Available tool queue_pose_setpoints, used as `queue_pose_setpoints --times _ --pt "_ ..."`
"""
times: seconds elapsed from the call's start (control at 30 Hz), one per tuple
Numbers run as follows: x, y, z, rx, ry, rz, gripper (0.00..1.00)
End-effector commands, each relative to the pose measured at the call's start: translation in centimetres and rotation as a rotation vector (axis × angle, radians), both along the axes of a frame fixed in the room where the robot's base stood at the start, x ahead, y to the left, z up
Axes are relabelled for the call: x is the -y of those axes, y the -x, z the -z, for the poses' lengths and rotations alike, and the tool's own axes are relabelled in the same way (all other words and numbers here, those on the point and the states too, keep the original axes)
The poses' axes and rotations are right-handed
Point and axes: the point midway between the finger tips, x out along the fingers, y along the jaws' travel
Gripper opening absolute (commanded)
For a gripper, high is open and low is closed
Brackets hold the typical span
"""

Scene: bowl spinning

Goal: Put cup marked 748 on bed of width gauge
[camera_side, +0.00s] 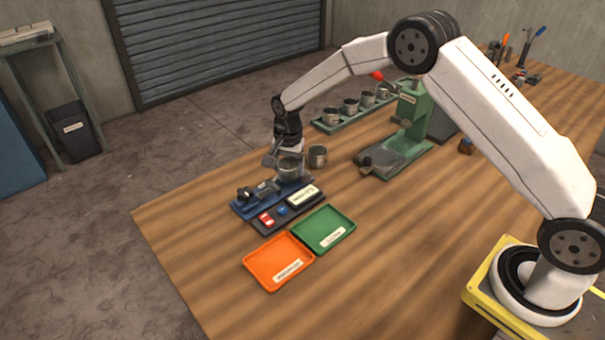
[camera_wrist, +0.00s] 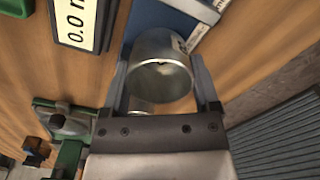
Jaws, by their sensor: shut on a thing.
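A metal cup (camera_side: 291,167) is between the fingers of my gripper (camera_side: 284,165), which is shut on it. The wrist view shows the cup (camera_wrist: 164,72) between both fingers of my gripper (camera_wrist: 164,85), with a partly visible marking on its side that I cannot read. The blue width gauge (camera_side: 262,196) lies on the table, and the cup is at the right end of its bed. In the wrist view the blue bed (camera_wrist: 150,18) shows just beyond the cup. I cannot tell whether the cup touches the bed.
Another metal cup (camera_side: 318,156) stands close to the right. The gauge's readout (camera_wrist: 82,18) shows 0.0. Orange (camera_side: 279,262) and green (camera_side: 323,229) trays lie in front. A green press (camera_side: 398,150) and a rack of cups (camera_side: 350,113) stand behind. The table's left front is clear.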

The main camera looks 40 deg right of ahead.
Motion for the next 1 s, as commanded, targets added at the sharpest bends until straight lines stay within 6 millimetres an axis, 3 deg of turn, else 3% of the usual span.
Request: queue_pose_setpoints --times 1.0 --pt "0.02 0.07 0.80 -0.001 0.001 0.000 0.12"
